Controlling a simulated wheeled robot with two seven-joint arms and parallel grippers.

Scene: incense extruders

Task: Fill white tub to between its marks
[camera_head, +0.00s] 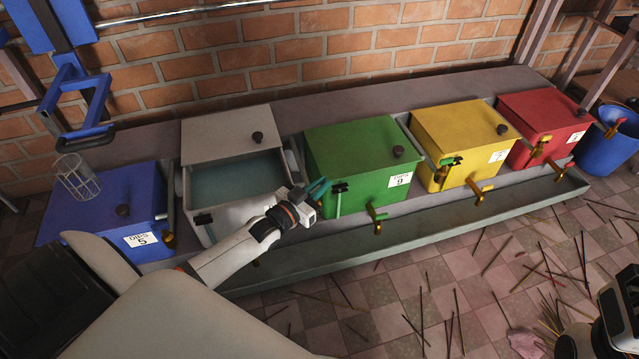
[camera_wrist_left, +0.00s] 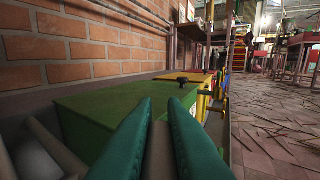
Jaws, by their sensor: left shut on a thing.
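The white tub (camera_head: 232,210) stands in the row on the trough, its grey lid (camera_head: 230,136) raised at the back. Bluish-green liquid (camera_head: 235,183) lies inside; its level against any marks is too small to read. Only part of my right arm shows at lower right.
A blue tub (camera_head: 105,205) carrying a wire basket (camera_head: 76,177) stands left. Closed green (camera_head: 362,145), yellow (camera_head: 462,128) and red (camera_head: 543,110) tubs with brass taps stand right. A blue bucket (camera_head: 608,150) is at the far right. Sticks litter the tiled floor.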

